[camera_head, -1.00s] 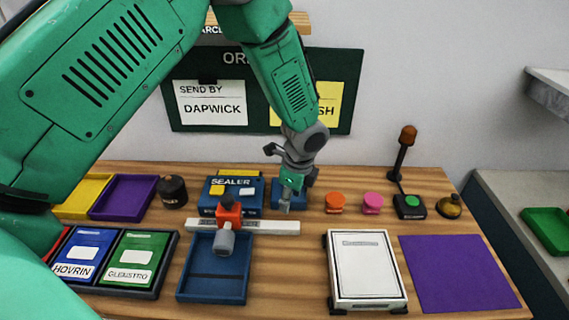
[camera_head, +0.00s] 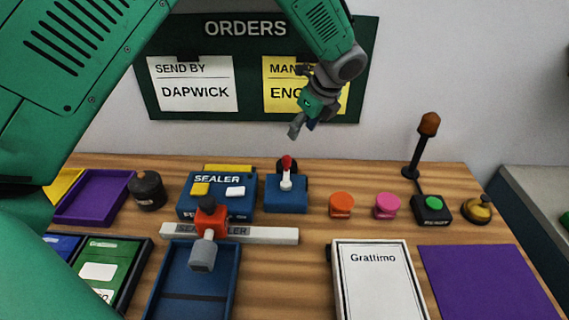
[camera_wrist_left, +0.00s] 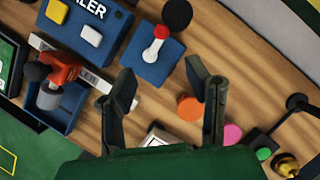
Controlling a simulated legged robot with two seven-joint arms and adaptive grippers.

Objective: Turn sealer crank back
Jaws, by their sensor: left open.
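The blue sealer box (camera_head: 217,195) stands at the middle left of the table, with yellow and white pieces on top. To its right is a blue block (camera_head: 286,197) carrying a white crank lever with a red knob (camera_head: 288,163). The lever stands roughly upright in the head view. In the left wrist view the red knob (camera_wrist_left: 161,31) and its white lever (camera_wrist_left: 152,50) show beyond my fingers. My left gripper (camera_head: 304,127) is open and empty, raised above and behind the block, apart from the lever. My right gripper is not in view.
A red clamp (camera_head: 207,220) with a grey cylinder sits on a white rail (camera_head: 270,235) over a blue tray (camera_head: 165,300). Orange (camera_head: 341,205) and pink (camera_head: 387,206) pucks, a green button (camera_head: 433,204) and a lamp post (camera_head: 421,140) stand right. An order board (camera_head: 250,60) hangs behind.

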